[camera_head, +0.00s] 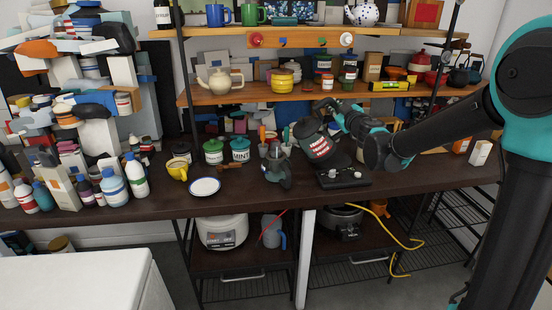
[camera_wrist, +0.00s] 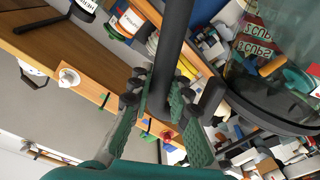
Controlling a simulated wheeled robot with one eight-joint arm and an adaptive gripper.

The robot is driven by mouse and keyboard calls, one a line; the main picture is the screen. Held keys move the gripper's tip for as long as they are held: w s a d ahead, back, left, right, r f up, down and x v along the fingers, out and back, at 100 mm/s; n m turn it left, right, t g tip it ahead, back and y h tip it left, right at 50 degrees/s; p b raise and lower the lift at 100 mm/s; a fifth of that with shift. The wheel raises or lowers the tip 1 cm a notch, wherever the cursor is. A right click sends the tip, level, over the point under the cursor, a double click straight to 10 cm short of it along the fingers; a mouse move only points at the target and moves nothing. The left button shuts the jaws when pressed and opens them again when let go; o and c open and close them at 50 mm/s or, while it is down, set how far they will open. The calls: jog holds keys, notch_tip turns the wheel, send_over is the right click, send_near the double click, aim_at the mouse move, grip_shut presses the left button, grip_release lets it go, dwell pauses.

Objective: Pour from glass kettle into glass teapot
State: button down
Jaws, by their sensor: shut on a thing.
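The glass kettle (camera_head: 316,142), with red measuring marks, is held up over the table, tilted to the left. Its marked glass side (camera_wrist: 262,35) shows at the upper right of the wrist view. My gripper (camera_head: 328,108) is shut on the kettle's dark handle, and the handle runs between the green-padded fingers (camera_wrist: 160,95) in the wrist view. The glass teapot (camera_head: 276,172), dark and see-through, stands on the table below and to the left of the kettle. They look apart. I cannot tell whether any liquid is flowing.
A black hot plate (camera_head: 343,177) sits right of the teapot. A loaded shelf (camera_head: 290,92) runs behind my gripper. The table's front strip is clear.

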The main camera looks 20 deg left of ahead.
aim_at(325, 98)
jog(key=shift+s+a+r+n+p, duration=0.25)
jog(key=shift+a+r, duration=0.1)
jog(key=shift+r, duration=0.2)
jog(key=shift+s+a+r+n+p, duration=0.15)
jog(key=shift+s+a+r+p, duration=0.15)
jog(key=shift+r, duration=0.2)
dwell(1.7)
jog(key=shift+s+a+r+n+p, duration=0.5)
jog(key=shift+a+r+n+p, duration=0.1)
jog(key=shift+a+r+p, duration=0.15)
dwell(4.5)
